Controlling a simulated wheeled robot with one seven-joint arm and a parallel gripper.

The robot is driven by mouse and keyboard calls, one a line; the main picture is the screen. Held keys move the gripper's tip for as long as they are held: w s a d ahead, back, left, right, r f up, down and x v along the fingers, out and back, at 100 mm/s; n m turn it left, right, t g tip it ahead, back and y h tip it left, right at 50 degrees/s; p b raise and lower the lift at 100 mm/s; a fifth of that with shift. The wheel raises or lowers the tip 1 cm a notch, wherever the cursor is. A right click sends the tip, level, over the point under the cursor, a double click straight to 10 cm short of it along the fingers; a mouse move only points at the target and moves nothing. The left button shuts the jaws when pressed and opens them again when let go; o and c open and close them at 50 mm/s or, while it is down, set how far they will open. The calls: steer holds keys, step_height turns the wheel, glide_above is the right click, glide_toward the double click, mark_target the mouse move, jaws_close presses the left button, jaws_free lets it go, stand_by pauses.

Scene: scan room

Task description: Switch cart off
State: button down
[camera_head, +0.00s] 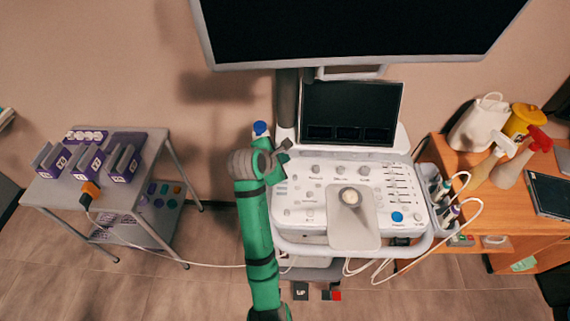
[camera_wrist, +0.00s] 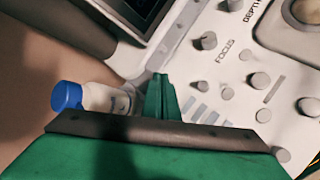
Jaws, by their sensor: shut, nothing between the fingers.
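The cart is a white ultrasound cart. Its control panel (camera_head: 306,215) carries knobs, sliders and a blue round button (camera_head: 397,216) at lower right. Its small screen (camera_head: 350,113) and the large monitor (camera_head: 360,30) above are both dark. My gripper (camera_head: 283,152) is at the panel's upper left corner, beside a bottle with a blue cap (camera_head: 260,128). In the wrist view my gripper (camera_wrist: 160,95) is shut and empty, its green fingers together over the panel's edge near the FOCUS knob (camera_wrist: 205,41). The bottle's blue cap (camera_wrist: 67,96) is left of the fingers. I cannot tell which control is the power switch.
A grey trolley (camera_head: 60,197) with purple boxes stands at left; a cable runs from it toward the cart. A wooden desk (camera_head: 535,195) with spray bottles stands at right. Probes and white cables hang at the cart's right side. Pedals (camera_head: 301,290) lie on the floor below.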

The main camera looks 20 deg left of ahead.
mark_target(285, 166)
steer(key=shift+r, duration=0.25)
steer(key=shift+w+a+r, duration=0.1)
steer(key=shift+r, duration=0.45)
steer(key=shift+d+r, duration=0.2)
steer(key=shift+r, duration=0.9)
steer(key=shift+a+r, duration=0.2)
steer(key=shift+r, duration=0.65)
